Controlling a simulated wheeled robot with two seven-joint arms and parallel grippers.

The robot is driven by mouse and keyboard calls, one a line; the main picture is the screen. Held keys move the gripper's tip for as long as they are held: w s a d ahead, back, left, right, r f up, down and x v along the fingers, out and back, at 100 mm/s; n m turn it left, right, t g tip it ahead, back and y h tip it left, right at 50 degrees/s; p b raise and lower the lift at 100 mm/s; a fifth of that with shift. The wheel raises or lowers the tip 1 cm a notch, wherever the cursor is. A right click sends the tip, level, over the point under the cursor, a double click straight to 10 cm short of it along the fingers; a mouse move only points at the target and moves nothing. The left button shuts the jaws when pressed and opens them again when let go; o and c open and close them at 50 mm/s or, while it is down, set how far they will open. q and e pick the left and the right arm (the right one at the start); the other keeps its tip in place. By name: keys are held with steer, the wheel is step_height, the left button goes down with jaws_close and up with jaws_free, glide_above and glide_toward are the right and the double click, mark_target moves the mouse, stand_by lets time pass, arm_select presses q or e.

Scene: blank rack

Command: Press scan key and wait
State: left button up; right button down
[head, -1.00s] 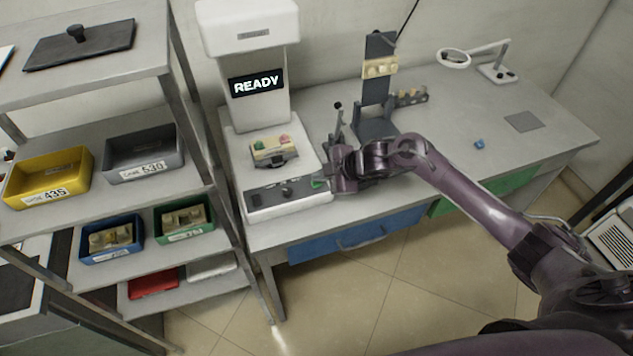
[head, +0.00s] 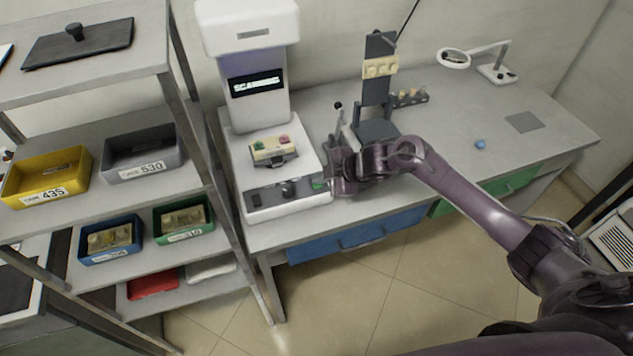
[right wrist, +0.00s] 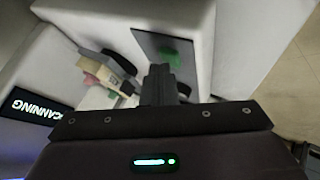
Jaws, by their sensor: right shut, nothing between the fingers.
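The white scanner (head: 262,150) stands on the left end of the bench. Its display (head: 257,84) shows blurred text in the head view; in the right wrist view the screen (right wrist: 36,106) reads "SCANNING". The green scan key (head: 319,184) is at the right end of the scanner's front panel. In the right wrist view the green key (right wrist: 171,57) lies just past my fingertips. My right gripper (head: 328,183) is shut and empty, right beside the key; contact cannot be told. A cream block with green and pink knobs (head: 273,150) sits in the scanner's holder. My left gripper is not in view.
A shelf rack on the left holds a yellow bin (head: 47,178), a grey bin (head: 143,154), a blue bin (head: 111,239) and a green bin (head: 183,219). A dark upright stand (head: 377,95) and a magnifier lamp (head: 454,59) are on the bench. The bench's right part is mostly clear.

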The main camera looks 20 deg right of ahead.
mark_target(321, 185)
steer(key=shift+r+p, duration=0.7)
steer(key=shift+r, duration=0.1)
step_height(321, 185, up, 5)
steer(key=p, duration=0.4)
steer(key=shift+r+p, duration=0.1)
steer(key=shift+p, duration=0.2)
